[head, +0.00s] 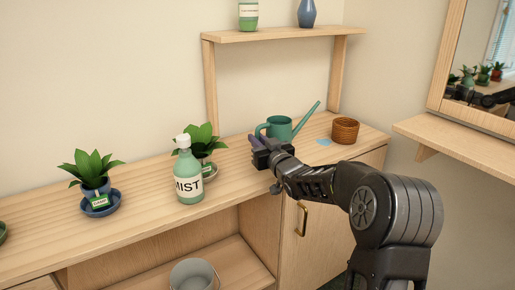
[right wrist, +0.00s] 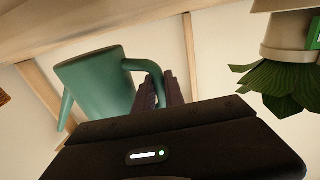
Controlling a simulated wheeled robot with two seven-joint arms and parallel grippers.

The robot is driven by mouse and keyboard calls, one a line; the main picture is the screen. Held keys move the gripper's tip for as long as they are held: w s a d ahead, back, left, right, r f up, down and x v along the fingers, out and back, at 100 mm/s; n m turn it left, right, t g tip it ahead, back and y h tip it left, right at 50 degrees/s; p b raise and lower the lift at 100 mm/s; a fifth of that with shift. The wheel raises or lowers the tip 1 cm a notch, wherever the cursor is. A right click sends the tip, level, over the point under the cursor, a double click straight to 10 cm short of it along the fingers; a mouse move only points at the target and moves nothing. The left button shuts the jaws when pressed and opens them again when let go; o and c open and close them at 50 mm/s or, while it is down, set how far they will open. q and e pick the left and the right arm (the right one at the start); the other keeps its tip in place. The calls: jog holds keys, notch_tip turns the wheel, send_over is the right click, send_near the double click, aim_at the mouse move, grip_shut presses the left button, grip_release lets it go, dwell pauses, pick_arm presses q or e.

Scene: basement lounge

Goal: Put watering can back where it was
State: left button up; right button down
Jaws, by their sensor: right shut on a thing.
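The green watering can (head: 280,127) is at the right part of the wooden counter, its spout pointing up and to the right. In the right wrist view the can (right wrist: 95,82) appears upside down, its curved handle between my fingers. My right gripper (head: 257,142) is shut on the handle, at the can's left side in the head view; its fingers also show in the right wrist view (right wrist: 162,92). The can's base is partly hidden by my gripper, so I cannot tell whether it touches the counter. A small flat blue patch (head: 324,142) lies on the counter right of the can. My left gripper is not in view.
The green MIST bottle (head: 188,175) and a potted plant (head: 205,143) stand to the left, with another plant in a blue saucer (head: 101,202) farther left. A raised shelf (head: 285,35) spans above the can.

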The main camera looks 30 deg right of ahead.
jog(key=shift+f, duration=1)
jog(key=shift+f, duration=0.1)
jog(key=c, duration=1.9)
grip_release()
jog(key=shift+f+b, duration=0.2)
jog(key=shift+b, duration=0.1)
jog(key=o, duration=0.5)
jog(key=shift+r, duration=0.1)
jog(key=shift+r, duration=0.1)
jog(key=s+a, duration=0.1)
jog(key=s, duration=1.1)
jog(key=shift+a+p, duration=0.35)
jog(key=shift+a, duration=0.05)
